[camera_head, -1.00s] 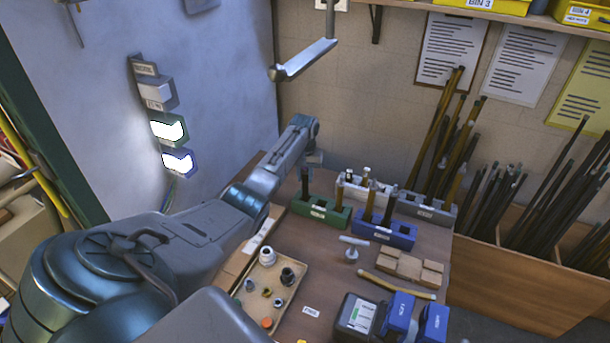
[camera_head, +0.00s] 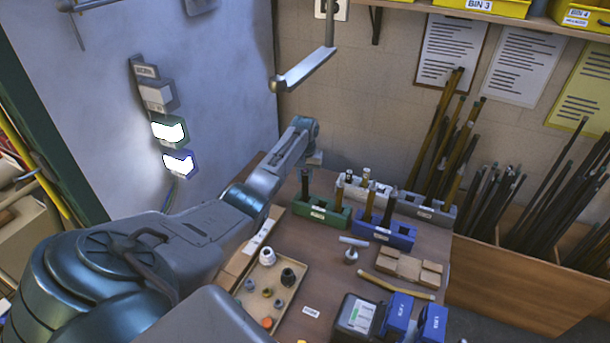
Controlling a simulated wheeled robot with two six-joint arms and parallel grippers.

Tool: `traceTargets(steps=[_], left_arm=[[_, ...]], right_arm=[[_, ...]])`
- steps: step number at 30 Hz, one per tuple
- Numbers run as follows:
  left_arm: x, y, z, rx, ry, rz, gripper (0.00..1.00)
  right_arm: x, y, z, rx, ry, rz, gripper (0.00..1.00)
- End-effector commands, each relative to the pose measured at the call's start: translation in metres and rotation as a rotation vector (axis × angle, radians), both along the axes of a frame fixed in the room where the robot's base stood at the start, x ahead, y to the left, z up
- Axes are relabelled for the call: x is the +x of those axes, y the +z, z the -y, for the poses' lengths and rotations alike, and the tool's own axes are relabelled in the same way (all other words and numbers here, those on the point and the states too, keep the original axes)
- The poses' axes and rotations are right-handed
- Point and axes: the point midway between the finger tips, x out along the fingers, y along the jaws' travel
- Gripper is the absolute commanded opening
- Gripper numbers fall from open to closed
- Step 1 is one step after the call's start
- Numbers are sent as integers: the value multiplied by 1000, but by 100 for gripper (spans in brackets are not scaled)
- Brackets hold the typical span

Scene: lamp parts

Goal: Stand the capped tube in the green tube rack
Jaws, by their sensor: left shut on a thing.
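The green tube rack (camera_head: 318,216) stands at the back left of the table. My left gripper (camera_head: 313,164) is above the left end of this rack, small and seen from behind. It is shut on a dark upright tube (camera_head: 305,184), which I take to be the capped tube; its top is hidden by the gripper. The tube's lower end meets the rack's left end, but I cannot tell whether it is in a hole. A brown tube with a pale top (camera_head: 339,196) stands at the rack's right end. My right gripper is not in view.
A blue rack (camera_head: 384,234), a white rack (camera_head: 352,190) and a grey rack (camera_head: 424,210), with tubes, stand close to the right. A tray (camera_head: 256,303) of small parts lies in front. A wooden block (camera_head: 410,268) and a yellowish rod (camera_head: 396,284) lie right of centre.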

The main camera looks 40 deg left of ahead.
Motion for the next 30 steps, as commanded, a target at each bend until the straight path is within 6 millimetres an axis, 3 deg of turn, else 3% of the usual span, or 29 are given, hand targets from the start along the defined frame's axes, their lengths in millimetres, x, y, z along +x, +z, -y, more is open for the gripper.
traceTargets(steps=[25, 26, 29, 30], left_arm=[[0, -10, 0, 1, 0, 1, 0], [0, -10, 0, 1, 0, 1, 26], [0, -10, 0, 1, 0, 1, 46], [0, -10, 0, 1, 0, 1, 48]], right_arm=[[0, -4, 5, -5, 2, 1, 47], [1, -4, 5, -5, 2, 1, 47], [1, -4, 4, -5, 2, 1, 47], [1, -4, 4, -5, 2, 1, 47]])
